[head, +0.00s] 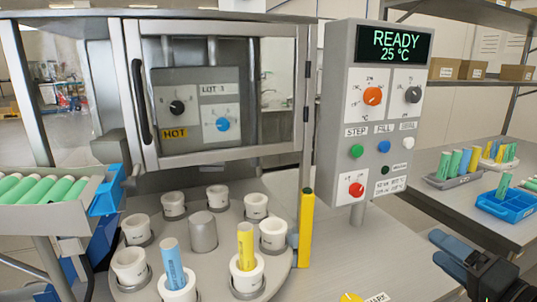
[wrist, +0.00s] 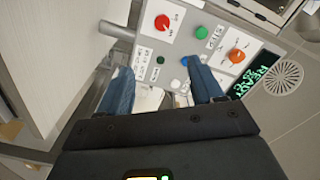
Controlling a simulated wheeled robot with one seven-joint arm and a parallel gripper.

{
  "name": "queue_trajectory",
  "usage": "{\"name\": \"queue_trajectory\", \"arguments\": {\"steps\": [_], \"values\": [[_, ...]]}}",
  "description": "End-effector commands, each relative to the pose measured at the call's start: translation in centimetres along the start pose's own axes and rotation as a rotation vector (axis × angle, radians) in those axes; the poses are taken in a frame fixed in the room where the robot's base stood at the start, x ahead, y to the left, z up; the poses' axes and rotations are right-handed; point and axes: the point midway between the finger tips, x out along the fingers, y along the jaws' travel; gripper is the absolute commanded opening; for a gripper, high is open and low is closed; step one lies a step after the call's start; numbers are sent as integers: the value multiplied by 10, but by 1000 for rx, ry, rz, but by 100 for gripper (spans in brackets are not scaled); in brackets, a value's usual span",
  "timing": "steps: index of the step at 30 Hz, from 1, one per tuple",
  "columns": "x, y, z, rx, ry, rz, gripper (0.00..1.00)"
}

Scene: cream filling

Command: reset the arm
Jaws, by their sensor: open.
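My gripper (head: 437,245) is at the lower right of the head view, above the worktop, right of and below the control panel (head: 340,120). Its two blue-grey fingers are apart with nothing between them, as the wrist view also shows (wrist: 158,72). The wrist view faces the control panel, tilted, with its red (wrist: 162,22), green (wrist: 201,32) and orange (wrist: 236,55) controls. The panel display (head: 394,44) reads READY 25 °C.
A turntable (head: 215,285) carries several white cups; a blue tube (head: 172,262) and a yellow tube (head: 245,245) stand in two. A yellow post (head: 306,230) stands beside it. A glass-doored cabinet (head: 220,90) is behind. Racks (head: 505,205) lie right, green tubes (head: 45,190) left.

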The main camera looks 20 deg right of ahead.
Motion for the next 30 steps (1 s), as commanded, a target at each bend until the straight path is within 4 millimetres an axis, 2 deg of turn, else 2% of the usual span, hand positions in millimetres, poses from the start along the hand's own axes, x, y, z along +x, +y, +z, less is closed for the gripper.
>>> {"name": "queue_trajectory", "arguments": {"steps": [8, 17, 23, 30], "values": [[-8, 14, 29, -26, -3, 65, 66], [-31, 36, 79, -100, -10, 177, 66], [-69, 50, 130, -218, -30, 280, 66], [-138, 46, 187, -460, -76, 361, 66]]}}
